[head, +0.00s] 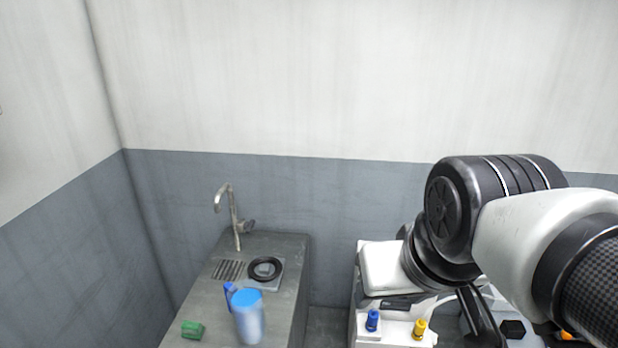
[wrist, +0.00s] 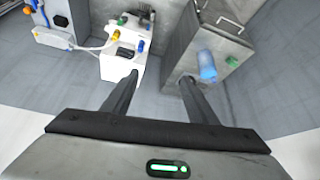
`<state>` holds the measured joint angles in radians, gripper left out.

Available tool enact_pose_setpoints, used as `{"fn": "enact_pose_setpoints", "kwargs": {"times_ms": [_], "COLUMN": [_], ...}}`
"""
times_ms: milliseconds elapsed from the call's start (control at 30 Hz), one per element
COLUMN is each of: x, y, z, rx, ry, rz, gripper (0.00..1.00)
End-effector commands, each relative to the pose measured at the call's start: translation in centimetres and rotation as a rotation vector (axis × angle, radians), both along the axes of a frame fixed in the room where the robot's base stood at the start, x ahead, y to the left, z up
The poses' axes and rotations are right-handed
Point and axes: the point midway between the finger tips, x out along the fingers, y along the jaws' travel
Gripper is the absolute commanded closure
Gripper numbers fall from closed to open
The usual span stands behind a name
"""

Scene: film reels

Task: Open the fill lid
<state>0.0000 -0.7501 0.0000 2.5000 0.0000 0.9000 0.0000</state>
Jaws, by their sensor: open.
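A white machine (head: 390,325) stands at the lower right of the head view, with a blue cap (head: 372,320) and a yellow cap (head: 419,329) on its front. Its pale rounded top (head: 382,268) looks closed, but I cannot tell which part is the fill lid. My arm hides the machine's right side. In the wrist view the machine (wrist: 122,66) is at the upper left, beyond the left finger. My gripper (wrist: 160,78) is open and empty, its fingers wide apart. The left fingertip overlaps the machine in the picture; contact cannot be told.
A grey counter (head: 205,310) at the left bears a tap (head: 236,217), a sink with a black ring (head: 264,268), a blue pitcher (head: 248,320) and a green sponge (head: 192,330). Another white unit (wrist: 52,25) with tubing stands at the wrist view's far left. Floor shows between machine and counter.

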Motion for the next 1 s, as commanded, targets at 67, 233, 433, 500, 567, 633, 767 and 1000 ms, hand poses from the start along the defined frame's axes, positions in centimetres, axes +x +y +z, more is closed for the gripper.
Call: {"fn": "enact_pose_setpoints", "kwargs": {"times_ms": [67, 233, 433, 500, 567, 633, 767, 1000], "x": [1.6, 7.0, 14.0, 16.9, 19.4, 21.9, 25.3, 26.8], "y": [-0.3, -1.0, -1.7, -2.0, -2.4, -3.1, -4.4, -7.8], "z": [-1.7, -4.7, -10.1, -13.0, -15.9, -19.1, -24.7, -31.7], "rx": [-0.017, -0.068, -0.124, -0.138, -0.145, -0.143, -0.129, -0.099], "ry": [-0.016, -0.100, -0.216, -0.273, -0.335, -0.419, -0.584, -0.890], "rz": [0.001, 0.023, 0.071, 0.090, 0.101, 0.100, 0.078, -0.053], "gripper": [0.47, 0.47, 0.47, 0.47, 0.47, 0.47, 0.47, 0.47]}}
